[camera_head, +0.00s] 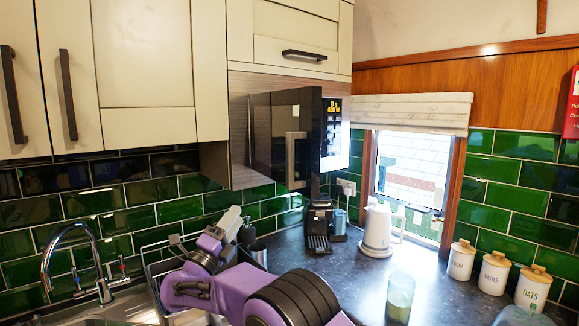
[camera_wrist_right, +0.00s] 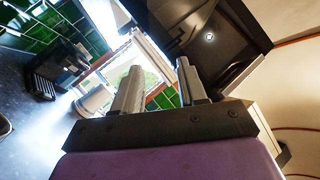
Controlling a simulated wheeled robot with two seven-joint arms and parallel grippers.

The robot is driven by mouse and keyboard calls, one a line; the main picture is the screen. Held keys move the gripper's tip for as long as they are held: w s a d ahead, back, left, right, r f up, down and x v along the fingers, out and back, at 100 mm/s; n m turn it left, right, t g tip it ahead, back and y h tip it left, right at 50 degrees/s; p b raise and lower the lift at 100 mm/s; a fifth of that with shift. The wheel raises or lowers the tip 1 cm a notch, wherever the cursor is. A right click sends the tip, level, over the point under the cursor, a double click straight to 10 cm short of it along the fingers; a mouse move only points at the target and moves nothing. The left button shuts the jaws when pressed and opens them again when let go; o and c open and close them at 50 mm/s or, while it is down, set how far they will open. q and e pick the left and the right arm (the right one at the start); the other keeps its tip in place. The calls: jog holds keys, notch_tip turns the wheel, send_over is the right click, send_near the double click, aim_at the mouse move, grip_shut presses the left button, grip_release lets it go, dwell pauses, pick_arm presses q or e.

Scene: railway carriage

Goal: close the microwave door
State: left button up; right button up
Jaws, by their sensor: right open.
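The microwave (camera_head: 240,130) is built in under the cream wall cupboards. Its dark, glossy door (camera_head: 270,125) carries a pale vertical handle (camera_head: 291,160), with a lit control panel (camera_head: 333,125) at the right. My left gripper is not in view.
A sink with a tap (camera_head: 90,265) and dish rack (camera_head: 155,265) lies at left. A coffee machine (camera_head: 319,225), white kettle (camera_head: 379,230), glass (camera_head: 399,297) and labelled canisters (camera_head: 494,272) stand on the dark counter. A cupboard handle (camera_head: 304,55) is above the microwave.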

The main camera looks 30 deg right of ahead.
jog(key=s+r+m+g+h, duration=0.1)
jog(key=s+r+m+g, duration=0.2)
jog(key=r+m+g, duration=0.6)
jog(key=m+g+y+p, duration=0.2)
jog(key=m+g+y, duration=0.15)
jog(key=m, duration=0.75)
send_near(287, 153)
jog(key=shift+t+y, duration=0.25)
jog(key=shift+y, duration=0.2)
jog(key=d, duration=0.3)
jog(key=s+d, duration=0.1)
jog(key=d, duration=0.3)
jog(key=d+r, duration=0.1)
jog(key=d, duration=0.2)
jog(key=shift+s+d, duration=0.15)
jog(key=shift+d, duration=0.2)
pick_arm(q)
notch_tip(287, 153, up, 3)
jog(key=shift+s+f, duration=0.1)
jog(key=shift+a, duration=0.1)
pick_arm(e)
jog(key=shift+w, duration=0.25)
jog(key=shift+a, duration=0.1)
jog(key=c, duration=0.5)
jog(key=shift+s, duration=0.15)
grip_shut()
